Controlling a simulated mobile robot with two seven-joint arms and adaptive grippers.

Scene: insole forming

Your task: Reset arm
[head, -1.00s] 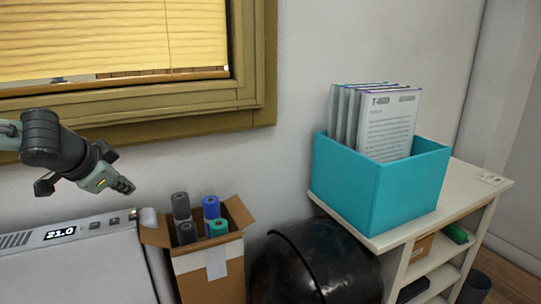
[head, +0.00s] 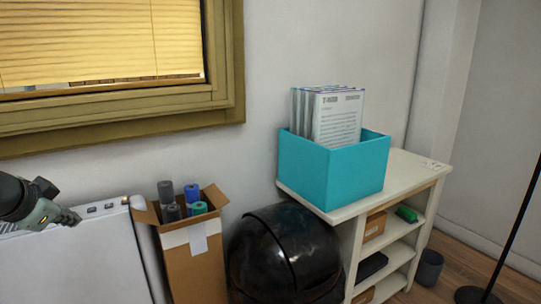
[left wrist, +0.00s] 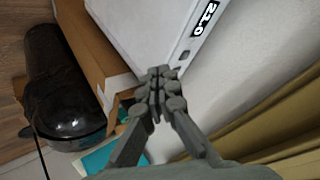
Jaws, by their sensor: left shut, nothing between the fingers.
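My left gripper (head: 70,218) is at the left edge of the head view, in front of the white machine (head: 95,262). In the left wrist view the same gripper (left wrist: 157,75) has its fingers together, with nothing between them. My right gripper is in neither view.
A cardboard box (head: 195,262) with several rolls stands right of the machine. A black round-topped bin (head: 285,255) stands beside it. A white shelf unit (head: 408,178) carries a teal box (head: 345,180) of documents. A window (head: 100,45) is at upper left.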

